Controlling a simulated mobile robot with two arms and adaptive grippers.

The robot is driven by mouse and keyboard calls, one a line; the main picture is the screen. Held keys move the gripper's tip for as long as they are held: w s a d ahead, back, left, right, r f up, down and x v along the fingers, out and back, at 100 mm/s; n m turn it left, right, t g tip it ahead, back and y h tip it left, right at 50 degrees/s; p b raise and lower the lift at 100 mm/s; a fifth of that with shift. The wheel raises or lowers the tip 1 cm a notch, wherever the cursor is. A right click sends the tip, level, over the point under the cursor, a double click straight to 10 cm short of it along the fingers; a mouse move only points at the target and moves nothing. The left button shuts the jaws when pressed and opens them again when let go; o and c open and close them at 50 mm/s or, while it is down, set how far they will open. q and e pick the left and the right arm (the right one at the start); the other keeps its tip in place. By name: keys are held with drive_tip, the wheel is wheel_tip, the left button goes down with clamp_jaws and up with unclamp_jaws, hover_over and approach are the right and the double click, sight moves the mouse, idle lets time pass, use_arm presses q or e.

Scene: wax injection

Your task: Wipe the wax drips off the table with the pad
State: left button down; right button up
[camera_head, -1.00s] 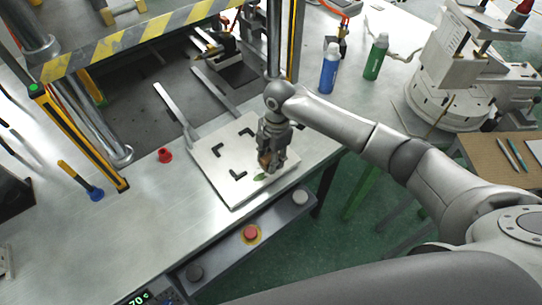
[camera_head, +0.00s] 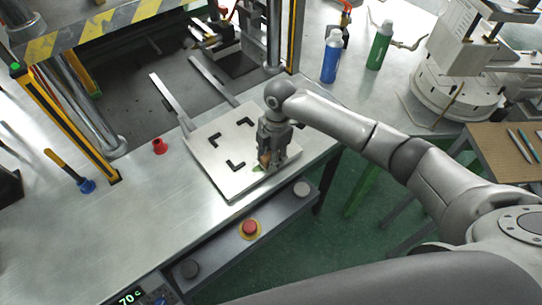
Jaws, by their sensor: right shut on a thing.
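My right gripper (camera_head: 268,164) points down at the right front part of a pale square plate (camera_head: 222,180) with black corner marks, lying on the metal table (camera_head: 120,220). It is shut on a small brownish thing, probably the pad (camera_head: 264,157), mostly hidden by the fingers. A small green patch (camera_head: 257,168) lies on the plate right beside the fingertips; I cannot tell whether it is a wax drip. No other drips can be made out. My left gripper is not in view.
Blue (camera_head: 331,58) and green (camera_head: 379,46) bottles stand at the back right. A red button (camera_head: 250,227) is on the front panel. The table's front left is clear.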

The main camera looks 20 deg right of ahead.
drive_tip(key=shift+f+b, duration=0.5)
drive_tip(key=shift+f, duration=0.55)
